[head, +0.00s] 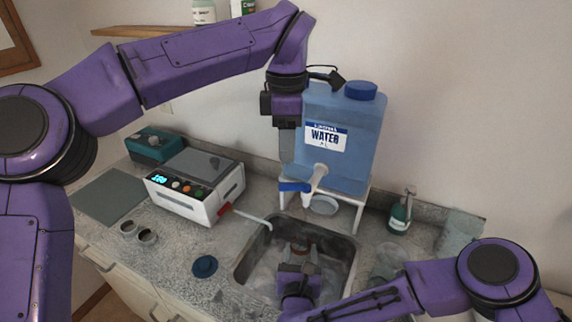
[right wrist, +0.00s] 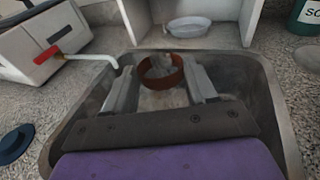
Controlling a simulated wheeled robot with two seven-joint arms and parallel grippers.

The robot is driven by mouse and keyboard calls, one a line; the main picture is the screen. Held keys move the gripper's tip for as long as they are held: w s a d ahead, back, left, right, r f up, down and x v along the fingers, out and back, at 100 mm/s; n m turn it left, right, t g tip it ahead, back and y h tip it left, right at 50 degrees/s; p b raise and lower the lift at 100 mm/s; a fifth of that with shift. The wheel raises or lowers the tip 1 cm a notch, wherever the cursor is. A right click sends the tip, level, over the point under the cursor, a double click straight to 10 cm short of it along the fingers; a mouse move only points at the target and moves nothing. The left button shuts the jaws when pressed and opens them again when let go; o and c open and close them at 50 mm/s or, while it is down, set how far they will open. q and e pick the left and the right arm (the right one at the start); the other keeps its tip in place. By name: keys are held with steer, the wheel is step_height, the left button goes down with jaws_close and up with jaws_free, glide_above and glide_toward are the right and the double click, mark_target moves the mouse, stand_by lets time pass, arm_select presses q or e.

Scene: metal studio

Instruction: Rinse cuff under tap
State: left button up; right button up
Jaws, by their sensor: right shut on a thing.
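The cuff is a reddish-brown ring (right wrist: 162,72) between the fingers of my right gripper (right wrist: 163,88), which is shut on it. In the head view my right gripper (head: 300,252) is down inside the metal sink (head: 345,252), with a little of the cuff's red-brown showing. The tap (head: 317,178), white with a blue lever (head: 294,187), sticks out of the blue water container (head: 344,130) above the sink's back edge. My left gripper (head: 287,152) points down just above the lever; its finger gap is seen side-on. I cannot make out running water.
A white device (head: 195,185) with a red-handled bent spout (head: 247,214) stands left of the sink. Two small rings (head: 138,233) and a dark blue lid (head: 205,266) lie on the counter. A green soap bottle (head: 400,215) stands right; a white dish (head: 323,205) sits under the container stand.

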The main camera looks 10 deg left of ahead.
mark_target(286, 183)
arm_select(q)
step_height(286, 183, down, 9)
steer(key=shift+f, duration=0.1)
steer(key=shift+c, duration=0.3)
